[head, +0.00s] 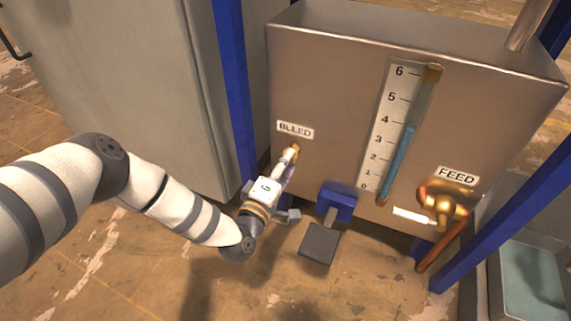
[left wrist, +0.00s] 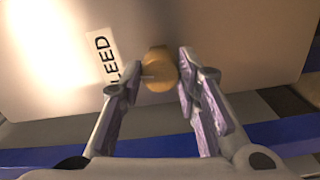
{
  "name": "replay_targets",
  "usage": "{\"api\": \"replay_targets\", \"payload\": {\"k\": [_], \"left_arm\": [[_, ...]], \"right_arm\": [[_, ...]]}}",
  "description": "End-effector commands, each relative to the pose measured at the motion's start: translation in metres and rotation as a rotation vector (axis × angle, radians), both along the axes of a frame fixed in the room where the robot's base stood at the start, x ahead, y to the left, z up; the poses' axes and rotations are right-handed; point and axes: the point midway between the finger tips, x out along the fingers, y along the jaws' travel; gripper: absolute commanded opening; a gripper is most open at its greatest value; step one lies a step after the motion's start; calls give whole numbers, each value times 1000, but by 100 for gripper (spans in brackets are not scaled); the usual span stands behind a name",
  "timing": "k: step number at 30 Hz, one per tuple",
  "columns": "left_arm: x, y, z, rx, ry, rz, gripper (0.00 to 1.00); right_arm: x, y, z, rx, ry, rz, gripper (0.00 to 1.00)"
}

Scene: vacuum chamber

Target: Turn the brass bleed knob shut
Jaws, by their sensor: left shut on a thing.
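The brass bleed knob (head: 296,147) is on the front of the steel tank, just below the BLEED label (head: 295,131). In the head view it is mostly hidden by my left gripper (head: 289,159). In the left wrist view the round knob (left wrist: 159,72) sits between the two fingers of my left gripper (left wrist: 157,82), beside the label (left wrist: 103,60). The left gripper is shut on the knob. My right gripper is in neither view.
A sight gauge (head: 403,135) with blue liquid near 3 to 4 is on the tank front (head: 340,100). A brass FEED valve (head: 443,202) is at the right. A grey pedal (head: 320,243) is below the tank. Blue posts (head: 236,90) flank it. A grey cabinet (head: 130,80) stands left.

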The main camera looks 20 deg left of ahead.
Motion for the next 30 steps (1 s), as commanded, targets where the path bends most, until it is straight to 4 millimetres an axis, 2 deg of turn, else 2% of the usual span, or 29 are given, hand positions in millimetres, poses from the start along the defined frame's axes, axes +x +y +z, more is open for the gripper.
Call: {"api": "replay_targets", "payload": {"k": [12, 29, 30], "left_arm": [[0, -2, 0, -169, 6, -4, 2], [0, -2, 1, -192, 6, -4, 2], [0, -2, 1, -192, 6, -4, 39]], "right_arm": [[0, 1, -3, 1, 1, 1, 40], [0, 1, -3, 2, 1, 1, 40], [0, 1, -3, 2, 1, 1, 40]]}}
